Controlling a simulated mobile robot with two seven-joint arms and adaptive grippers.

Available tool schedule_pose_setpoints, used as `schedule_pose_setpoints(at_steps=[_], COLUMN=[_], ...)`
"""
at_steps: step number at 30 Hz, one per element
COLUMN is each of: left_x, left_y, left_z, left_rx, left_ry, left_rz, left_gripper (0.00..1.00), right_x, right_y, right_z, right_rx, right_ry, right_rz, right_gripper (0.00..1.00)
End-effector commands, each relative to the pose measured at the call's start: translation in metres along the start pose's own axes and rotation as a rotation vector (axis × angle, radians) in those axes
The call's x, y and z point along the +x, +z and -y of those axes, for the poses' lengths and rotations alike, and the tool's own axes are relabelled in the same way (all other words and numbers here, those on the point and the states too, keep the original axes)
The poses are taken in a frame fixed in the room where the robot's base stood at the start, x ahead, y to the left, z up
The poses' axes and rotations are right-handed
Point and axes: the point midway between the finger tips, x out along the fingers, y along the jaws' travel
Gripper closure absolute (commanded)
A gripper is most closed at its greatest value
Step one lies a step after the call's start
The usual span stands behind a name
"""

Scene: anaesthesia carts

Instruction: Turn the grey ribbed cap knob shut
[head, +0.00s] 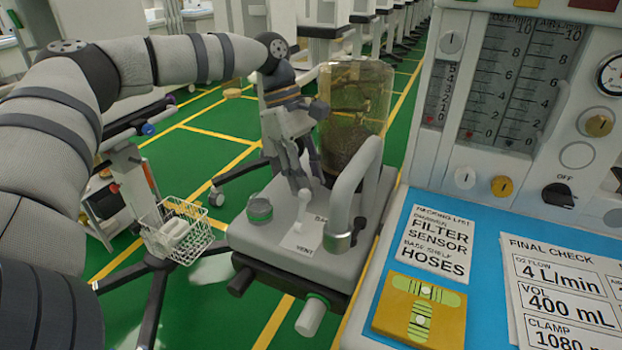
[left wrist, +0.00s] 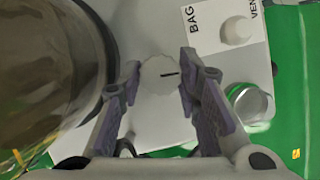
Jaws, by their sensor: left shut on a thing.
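The grey ribbed cap knob (left wrist: 159,76) shows in the left wrist view as a pale round cap with a scalloped edge and a short dark line pointing right. My left gripper (left wrist: 160,82) is shut on it, one finger on each side. In the head view my left gripper (head: 301,188) reaches down to the top of the grey machine block (head: 285,238), and its fingers hide the knob. My right gripper is not in view.
A white BAG/VENT lever (head: 304,205) and a grey cap with a green ring (head: 259,209) stand close to the gripper. A clear brownish canister (head: 355,105) stands behind it. A curved grey pipe (head: 349,190) rises at its right.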

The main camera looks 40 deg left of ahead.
Motion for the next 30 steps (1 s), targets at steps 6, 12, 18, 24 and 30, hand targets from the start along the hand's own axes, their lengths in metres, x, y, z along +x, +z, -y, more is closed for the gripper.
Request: schedule_pose_setpoints(at_steps=[6, 12, 18, 24, 30], left_x=[0.0025, 0.0017, 0.0011, 0.0009, 0.0009], left_y=[-0.0018, -0.0013, -0.0013, -0.0013, -0.0014], left_z=[-0.0003, -0.0005, -0.0006, -0.0006, -0.0006], left_rx=[0.1, 0.154, 0.173, 0.174, 0.173], left_ry=[-0.048, -0.068, -0.075, -0.075, -0.075], left_rz=[-0.006, -0.008, -0.008, -0.009, -0.009], left_gripper=[0.97, 0.97, 0.97, 0.97, 0.61], right_x=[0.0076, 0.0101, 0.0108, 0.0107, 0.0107], right_y=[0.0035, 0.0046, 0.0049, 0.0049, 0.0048], right_z=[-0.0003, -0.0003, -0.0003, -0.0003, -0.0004], right_rx=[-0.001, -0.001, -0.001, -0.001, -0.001], right_ry=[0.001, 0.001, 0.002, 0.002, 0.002], right_rz=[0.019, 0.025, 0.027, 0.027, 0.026], right_gripper=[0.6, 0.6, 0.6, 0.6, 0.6])
